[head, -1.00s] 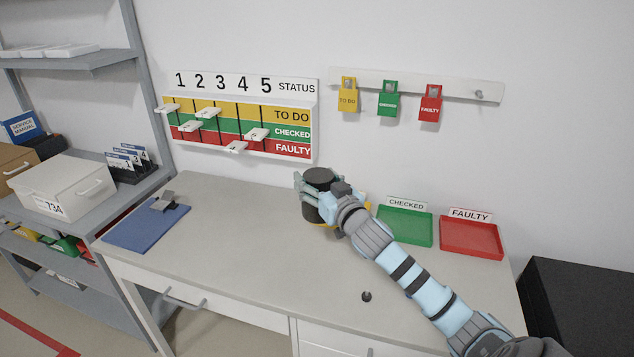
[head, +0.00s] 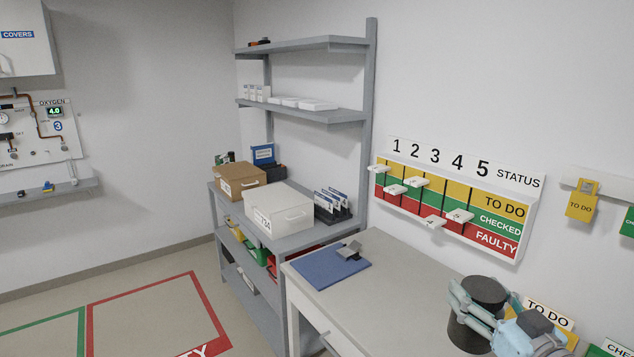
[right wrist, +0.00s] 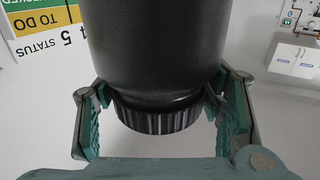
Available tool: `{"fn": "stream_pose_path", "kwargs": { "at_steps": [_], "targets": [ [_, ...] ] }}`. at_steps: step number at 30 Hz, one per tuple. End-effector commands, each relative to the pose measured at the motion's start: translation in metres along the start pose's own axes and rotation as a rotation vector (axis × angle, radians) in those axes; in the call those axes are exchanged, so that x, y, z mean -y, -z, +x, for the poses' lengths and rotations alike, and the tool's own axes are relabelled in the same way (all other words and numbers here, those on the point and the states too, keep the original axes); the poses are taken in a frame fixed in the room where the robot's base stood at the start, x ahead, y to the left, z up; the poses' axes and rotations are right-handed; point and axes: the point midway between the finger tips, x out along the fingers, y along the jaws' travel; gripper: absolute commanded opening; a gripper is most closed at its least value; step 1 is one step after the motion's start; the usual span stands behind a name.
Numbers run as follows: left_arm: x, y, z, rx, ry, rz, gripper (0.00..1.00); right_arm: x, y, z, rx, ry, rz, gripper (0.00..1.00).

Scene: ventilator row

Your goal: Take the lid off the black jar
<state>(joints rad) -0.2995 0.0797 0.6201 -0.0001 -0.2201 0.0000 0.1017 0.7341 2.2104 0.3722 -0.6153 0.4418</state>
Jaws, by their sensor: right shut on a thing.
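The black jar (head: 466,334) is at the lower right of the head view, upright on or just above the grey table. Its dark round lid (head: 487,289) is on top. My right gripper (head: 474,304) is around the top of the jar and hides part of it. In the right wrist view, which is upside down, the smooth jar body (right wrist: 155,45) fills the upper middle. The ribbed lid (right wrist: 158,119) shows between the two fingers of my right gripper (right wrist: 158,100), shut on it. I see no gap between lid and jar. My left gripper is out of view.
The table (head: 395,290) is clear left of the jar, up to a blue mat (head: 325,268) with a grey object. A TO DO sign (head: 549,313) stands close behind my right gripper. The status board (head: 450,205) hangs above, and shelves (head: 300,235) stand left.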

Motion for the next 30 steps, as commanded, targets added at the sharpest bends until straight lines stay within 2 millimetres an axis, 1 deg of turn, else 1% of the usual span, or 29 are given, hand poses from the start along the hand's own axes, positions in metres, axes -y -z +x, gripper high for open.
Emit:
{"fn": "stream_pose_path", "kwargs": {
  "at_steps": [1,3,5,6,8,9,13,15,17,20,26,29,30],
  "targets": [
    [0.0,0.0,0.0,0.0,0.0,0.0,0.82,0.021,-0.004,-0.012,0.004,0.05,-0.001,0.05],
    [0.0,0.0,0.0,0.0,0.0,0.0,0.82,0.051,-0.01,-0.032,0.006,0.125,0.0,0.05],
    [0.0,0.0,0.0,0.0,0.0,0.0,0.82,0.074,-0.017,-0.051,0.007,0.182,0.001,0.05],
    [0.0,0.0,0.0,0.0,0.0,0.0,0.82,0.089,-0.021,-0.064,0.007,0.217,0.003,0.04],
    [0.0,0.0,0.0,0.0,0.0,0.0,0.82,0.107,-0.029,-0.082,0.007,0.26,0.004,0.04],
    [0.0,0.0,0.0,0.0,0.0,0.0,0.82,0.115,-0.035,-0.092,0.006,0.282,0.005,0.04],
    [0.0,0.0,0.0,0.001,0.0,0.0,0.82,0.13,-0.059,-0.116,0.001,0.31,0.008,0.04],
    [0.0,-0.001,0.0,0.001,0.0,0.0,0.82,0.132,-0.07,-0.123,0.004,0.306,0.006,0.04],
    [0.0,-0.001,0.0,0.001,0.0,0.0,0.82,0.132,-0.075,-0.126,0.002,0.306,0.003,0.04],
    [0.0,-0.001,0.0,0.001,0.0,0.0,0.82,0.132,-0.079,-0.128,-0.001,0.306,0.001,0.04],
    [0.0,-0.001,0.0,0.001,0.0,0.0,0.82,0.134,-0.078,-0.126,0.0,0.306,0.002,0.04],
    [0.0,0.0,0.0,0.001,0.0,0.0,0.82,0.14,-0.078,-0.122,0.004,0.316,0.006,0.04],
    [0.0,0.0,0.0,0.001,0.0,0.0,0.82,0.145,-0.077,-0.121,0.004,0.327,0.007,0.04]
  ]
}}
